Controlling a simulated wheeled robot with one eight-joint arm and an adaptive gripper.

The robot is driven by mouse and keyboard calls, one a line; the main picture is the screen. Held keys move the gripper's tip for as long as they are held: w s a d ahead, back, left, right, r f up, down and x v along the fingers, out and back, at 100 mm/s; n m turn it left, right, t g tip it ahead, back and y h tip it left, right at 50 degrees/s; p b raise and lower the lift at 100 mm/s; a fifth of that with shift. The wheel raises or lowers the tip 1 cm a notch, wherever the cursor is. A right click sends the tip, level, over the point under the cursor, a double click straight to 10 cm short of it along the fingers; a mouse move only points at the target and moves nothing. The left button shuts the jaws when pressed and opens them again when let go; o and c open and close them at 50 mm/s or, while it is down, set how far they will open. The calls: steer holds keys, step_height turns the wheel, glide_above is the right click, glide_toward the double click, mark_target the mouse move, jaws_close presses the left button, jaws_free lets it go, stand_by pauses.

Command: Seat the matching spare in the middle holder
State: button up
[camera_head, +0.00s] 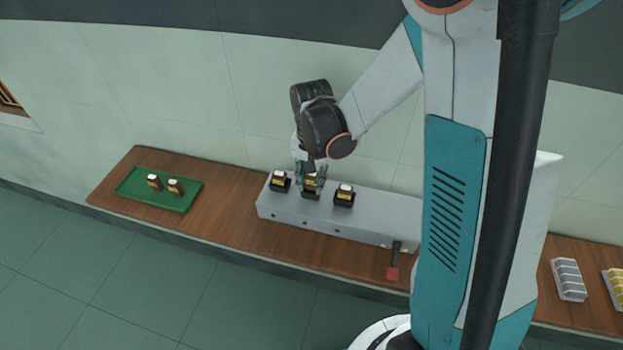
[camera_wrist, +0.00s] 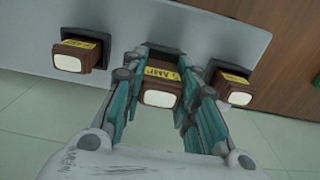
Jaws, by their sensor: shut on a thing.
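My gripper (camera_head: 312,172) is over the middle holder (camera_head: 311,195) of a long grey block (camera_head: 375,216). In the wrist view its teal fingers (camera_wrist: 164,72) are shut on a brown spare (camera_wrist: 159,98) with a white end and a yellow label with dark lettering. The spare lines up with the dark middle holder; I cannot tell whether it is fully down in it. Similar brown pieces with yellow labels stand in the left holder (camera_head: 280,182) and right holder (camera_head: 344,196). Two more brown pieces (camera_head: 154,182) (camera_head: 175,187) stand on a green tray (camera_head: 150,199).
The block and tray are on a brown wooden bench (camera_head: 222,207) against a pale wall. Grey (camera_head: 568,279) and yellow (camera_head: 615,289) racks lie farther right. Bare bench separates tray and block.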

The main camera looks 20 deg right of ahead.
steer(key=shift+f+b, duration=0.55)
steer(key=shift+f, duration=0.05)
steer(key=shift+s+f+b, duration=0.3)
steer(key=shift+f+b, duration=0.05)
steer(key=shift+w+r+p, duration=0.2)
steer(key=shift+r+p, duration=0.15)
steer(key=shift+r, duration=0.1)
stand_by(0.4)
steer(key=shift+r, duration=0.3)
stand_by(0.3)
steer(key=shift+w+f+b, duration=0.1)
steer(key=shift+f+b, duration=0.25)
steer(key=shift+f, duration=0.05)
stand_by(0.9)
